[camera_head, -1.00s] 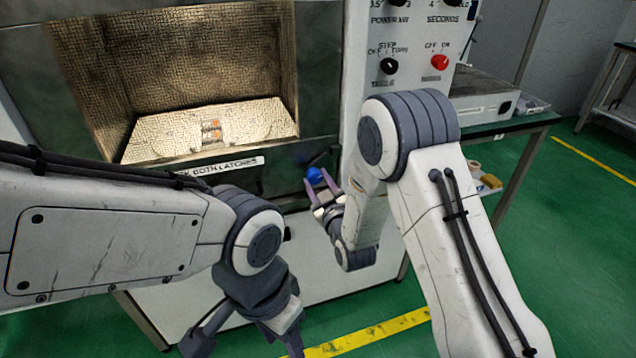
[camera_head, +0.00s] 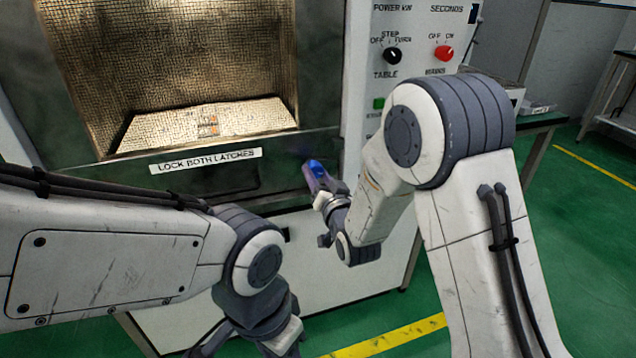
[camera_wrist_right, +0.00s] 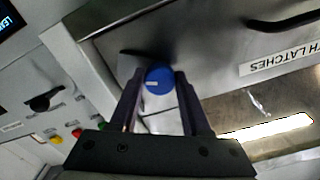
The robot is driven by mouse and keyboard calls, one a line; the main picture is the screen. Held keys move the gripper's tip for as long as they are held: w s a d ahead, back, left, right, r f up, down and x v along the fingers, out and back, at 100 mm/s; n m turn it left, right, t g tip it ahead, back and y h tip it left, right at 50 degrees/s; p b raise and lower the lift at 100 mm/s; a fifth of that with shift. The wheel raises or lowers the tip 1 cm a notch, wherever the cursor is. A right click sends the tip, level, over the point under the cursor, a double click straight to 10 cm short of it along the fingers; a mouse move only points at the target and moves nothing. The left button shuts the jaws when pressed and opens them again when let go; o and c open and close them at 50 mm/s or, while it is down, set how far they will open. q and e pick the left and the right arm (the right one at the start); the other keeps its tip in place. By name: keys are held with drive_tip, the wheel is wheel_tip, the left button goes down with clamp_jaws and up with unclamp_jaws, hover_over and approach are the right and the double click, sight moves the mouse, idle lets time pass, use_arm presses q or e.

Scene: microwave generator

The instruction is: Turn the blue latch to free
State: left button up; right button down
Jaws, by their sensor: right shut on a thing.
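The blue latch (camera_head: 316,168) is a round knob on the front of the microwave generator, below the right end of the window. It also shows in the right wrist view (camera_wrist_right: 158,80), with a short white mark on its face. My right gripper (camera_head: 318,180) is shut on the blue latch, one finger on each side of it. My left gripper (camera_head: 245,345) hangs low at the bottom of the head view, apart from the machine; its fingertips are cut off or unclear.
A label (camera_head: 205,160) reading "LOCK BOTH LATCHES" is under the lit window. A control panel with a black knob (camera_head: 393,55) and a red knob (camera_head: 443,52) is at the right. A side table stands behind my right arm. Green floor is open in front.

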drive_tip(key=m+b, duration=0.2)
drive_tip(key=m, duration=0.2)
drive_tip(key=shift+f+b, duration=0.15)
drive_tip(key=shift+b, duration=0.15)
drive_tip(key=shift+m+b, duration=0.75)
drive_tip(key=shift+m, duration=0.95)
drive_tip(key=shift+c, duration=1.8)
unclamp_jaws()
drive_tip(key=shift+s, duration=0.15)
drive_tip(key=b+v, duration=0.8)
drive_tip(key=v, duration=0.2)
